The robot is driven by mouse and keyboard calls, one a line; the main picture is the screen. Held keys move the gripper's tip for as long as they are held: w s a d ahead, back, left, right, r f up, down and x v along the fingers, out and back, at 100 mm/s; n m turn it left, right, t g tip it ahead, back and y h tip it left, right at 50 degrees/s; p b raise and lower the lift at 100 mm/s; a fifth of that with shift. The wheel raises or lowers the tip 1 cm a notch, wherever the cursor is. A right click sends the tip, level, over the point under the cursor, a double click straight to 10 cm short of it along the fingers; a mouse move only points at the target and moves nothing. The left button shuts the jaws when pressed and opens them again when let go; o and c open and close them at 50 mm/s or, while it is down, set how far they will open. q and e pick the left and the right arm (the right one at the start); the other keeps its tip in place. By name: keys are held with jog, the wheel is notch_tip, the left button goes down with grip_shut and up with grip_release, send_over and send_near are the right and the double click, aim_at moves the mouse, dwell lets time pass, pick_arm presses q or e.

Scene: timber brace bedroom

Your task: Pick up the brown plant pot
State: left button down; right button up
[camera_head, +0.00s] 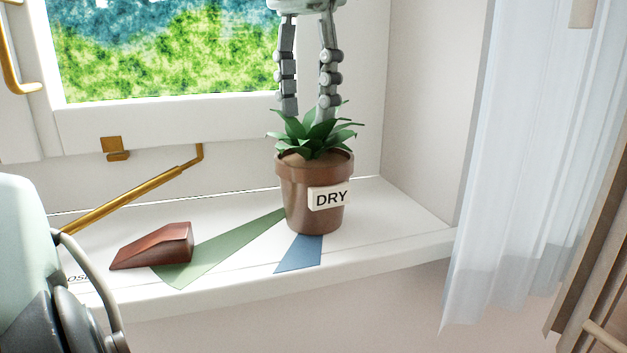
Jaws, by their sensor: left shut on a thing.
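My left gripper (307,112) points down from above, one finger on each side of the plant's upper leaves. It is shut on the potted plant; the leaves partly hide where the fingertips touch. The pot's base appears at the sill's surface, but I cannot tell if it is resting or slightly raised. My right gripper is not in view.
A reddish-brown wedge (155,246) lies on the white sill (390,222), left of the pot. Green (215,252) and blue (300,254) strips mark the sill. A brass window stay (135,198) is behind. A pale curtain (530,150) hangs at right.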

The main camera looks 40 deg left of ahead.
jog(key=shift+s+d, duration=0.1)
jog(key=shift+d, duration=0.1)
pick_arm(q)
jog(key=shift+r, duration=0.15)
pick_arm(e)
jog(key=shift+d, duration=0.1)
